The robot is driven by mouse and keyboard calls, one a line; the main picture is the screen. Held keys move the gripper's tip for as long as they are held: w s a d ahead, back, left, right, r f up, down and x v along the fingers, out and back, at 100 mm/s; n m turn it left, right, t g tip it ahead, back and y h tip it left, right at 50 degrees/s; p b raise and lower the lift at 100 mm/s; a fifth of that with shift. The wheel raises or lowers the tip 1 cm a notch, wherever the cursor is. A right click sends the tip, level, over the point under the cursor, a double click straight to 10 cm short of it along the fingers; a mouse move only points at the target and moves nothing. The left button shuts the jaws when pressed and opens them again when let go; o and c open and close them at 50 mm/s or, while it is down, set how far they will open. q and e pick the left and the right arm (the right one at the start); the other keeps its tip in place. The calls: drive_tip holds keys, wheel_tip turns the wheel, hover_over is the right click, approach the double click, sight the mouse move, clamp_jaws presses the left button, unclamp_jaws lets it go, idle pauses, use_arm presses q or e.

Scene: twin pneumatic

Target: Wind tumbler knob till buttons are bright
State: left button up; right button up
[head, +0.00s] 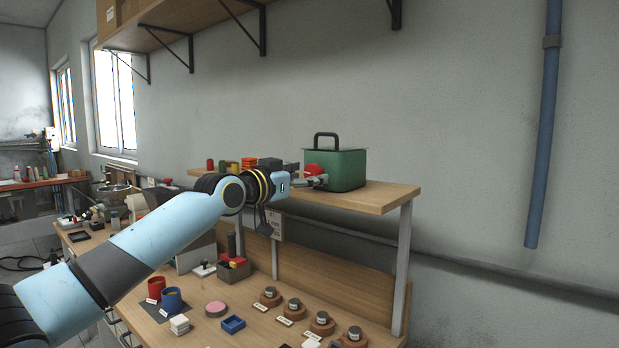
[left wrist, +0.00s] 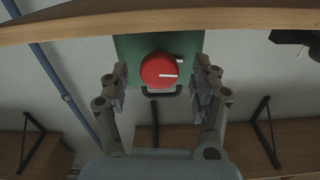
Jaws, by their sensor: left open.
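A red round knob (head: 313,171) with a white pointer line sits on the front of a green box (head: 345,170) with a black carry handle, on the raised shelf. In the left wrist view the knob (left wrist: 160,70) shows face-on and the box appears upside down. My left gripper (head: 316,181) is open at the knob, with one finger on each side of it. Gaps show between the fingers and the knob in the left wrist view. I cannot make out any buttons, lit or unlit. My right gripper is not in view.
The wooden shelf (head: 385,196) holds several small coloured items left of the box, partly behind my arm. A blue pipe (head: 545,130) runs down the wall.

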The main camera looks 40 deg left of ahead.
use_arm(q)
drive_tip(key=shift+w+d, duration=0.1)
drive_tip(key=shift+w, duration=0.7)
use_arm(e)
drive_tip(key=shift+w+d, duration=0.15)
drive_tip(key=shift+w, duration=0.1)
